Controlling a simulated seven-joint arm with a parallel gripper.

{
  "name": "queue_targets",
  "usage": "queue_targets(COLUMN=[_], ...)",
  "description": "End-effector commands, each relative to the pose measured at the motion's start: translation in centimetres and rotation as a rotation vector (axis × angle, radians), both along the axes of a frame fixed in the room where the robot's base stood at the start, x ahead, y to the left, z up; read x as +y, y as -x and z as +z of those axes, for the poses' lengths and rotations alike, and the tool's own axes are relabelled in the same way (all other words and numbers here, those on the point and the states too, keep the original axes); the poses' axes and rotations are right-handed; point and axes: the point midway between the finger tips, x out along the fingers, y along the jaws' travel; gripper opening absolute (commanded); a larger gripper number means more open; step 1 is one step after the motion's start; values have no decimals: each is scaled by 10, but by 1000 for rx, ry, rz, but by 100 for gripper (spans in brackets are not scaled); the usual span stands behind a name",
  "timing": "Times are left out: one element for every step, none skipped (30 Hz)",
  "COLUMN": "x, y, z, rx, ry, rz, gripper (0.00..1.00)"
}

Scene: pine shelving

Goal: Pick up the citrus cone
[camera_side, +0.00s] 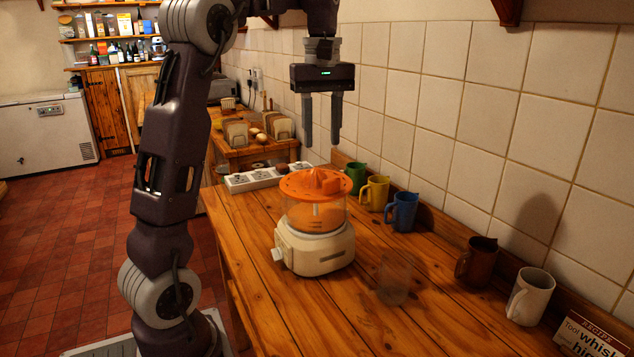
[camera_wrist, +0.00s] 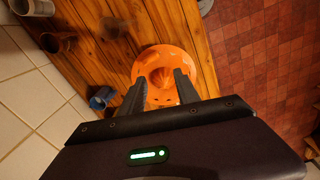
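The orange citrus cone (camera_side: 322,179) sits on top of the orange juicer dish (camera_side: 296,186), above a clear bowl on a cream juicer base (camera_side: 315,251). In the wrist view the cone (camera_wrist: 160,77) lies between and beyond the two fingers, with the orange dish (camera_wrist: 182,58) around it. My gripper (camera_side: 322,140) is open and empty, pointing down above the cone with a gap between fingertips and cone. In the wrist view my gripper's fingers (camera_wrist: 160,82) stand apart on either side of the cone.
Green (camera_side: 355,176), yellow (camera_side: 375,192), blue (camera_side: 403,211) and brown (camera_side: 477,261) mugs and a white mug (camera_side: 530,296) line the tiled wall. A clear glass (camera_side: 393,278) stands right of the juicer. A white socket strip (camera_side: 262,177) lies behind.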

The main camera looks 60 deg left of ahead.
Motion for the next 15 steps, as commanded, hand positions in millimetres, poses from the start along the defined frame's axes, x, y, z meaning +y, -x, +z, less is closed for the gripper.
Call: queue_targets(x=[-3,-4,-7,-8,-9,-11,-12,-14,-15,-15,-16,-16,-17,-17,-17], y=[-1,-2,-4,-5,-5,-6,-7,-8,-8,-9,-9,-9,-9,-9,-9], z=[-4,-7,-10,-13,-15,-18,-20,-22,-24,-25,-26,-27,-30,-33,-38], rx=[1,1,2,1,2,2,1,1,1,1,1,1,1,1,1], ry=[2,1,1,1,1,1,1,1,1,0,0,0,1,2,2], rz=[-182,-314,-488,-614,-733,-879,-976,-1062,-1156,-1211,-1253,-1293,-1309,-1320,-1323], gripper=[38,38,38,38,38,38,38,38,38,38,38,38,38,38,38])
